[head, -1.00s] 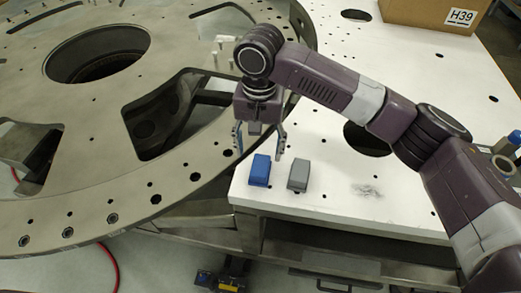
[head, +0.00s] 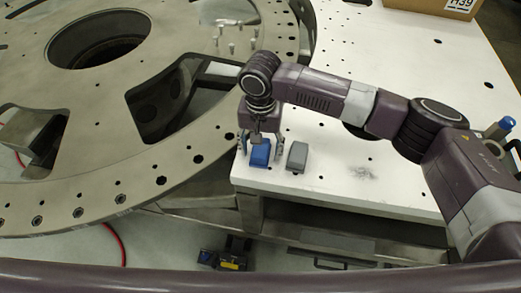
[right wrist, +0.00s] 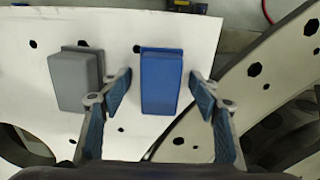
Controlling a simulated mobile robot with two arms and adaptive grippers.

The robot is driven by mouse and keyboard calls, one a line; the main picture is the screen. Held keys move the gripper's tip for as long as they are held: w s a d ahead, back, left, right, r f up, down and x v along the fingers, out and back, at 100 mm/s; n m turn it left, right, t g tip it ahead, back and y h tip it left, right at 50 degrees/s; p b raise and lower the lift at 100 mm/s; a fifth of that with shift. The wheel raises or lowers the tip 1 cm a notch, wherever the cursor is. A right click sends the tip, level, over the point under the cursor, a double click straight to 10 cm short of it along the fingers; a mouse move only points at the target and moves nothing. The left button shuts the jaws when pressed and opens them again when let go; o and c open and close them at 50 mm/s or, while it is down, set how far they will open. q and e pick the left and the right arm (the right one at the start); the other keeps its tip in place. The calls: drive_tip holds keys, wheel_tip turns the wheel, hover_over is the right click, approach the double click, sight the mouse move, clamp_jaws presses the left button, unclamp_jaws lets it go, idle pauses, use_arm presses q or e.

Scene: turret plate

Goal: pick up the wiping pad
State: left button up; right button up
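Two small blocks stand side by side on the white table near its front left corner. One is a blue block (head: 260,153), and to its right is a grey block (head: 297,156). The frames do not label either as the wiping pad. My right gripper (head: 261,145) is open and points down over the blue block. In the right wrist view, the blue block (right wrist: 161,82) shows between the spread fingers (right wrist: 160,96), with a gap on each side. The grey block (right wrist: 76,82) lies outside the fingers, close to one of them. My left gripper is not in view.
The white table (head: 400,100) has several holes and a dark smudge right of the blocks. The large metal turret plate (head: 95,170) lies at left. A cardboard box (head: 430,7) stands at the back, and a blue-topped object (head: 500,128) at the right.

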sight(261, 147)
drive_tip(key=c, duration=1.1)
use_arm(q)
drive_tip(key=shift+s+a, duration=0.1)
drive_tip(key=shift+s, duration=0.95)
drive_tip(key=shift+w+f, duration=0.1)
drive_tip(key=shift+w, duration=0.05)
use_arm(e)
drive_tip(key=shift+r, duration=0.15)
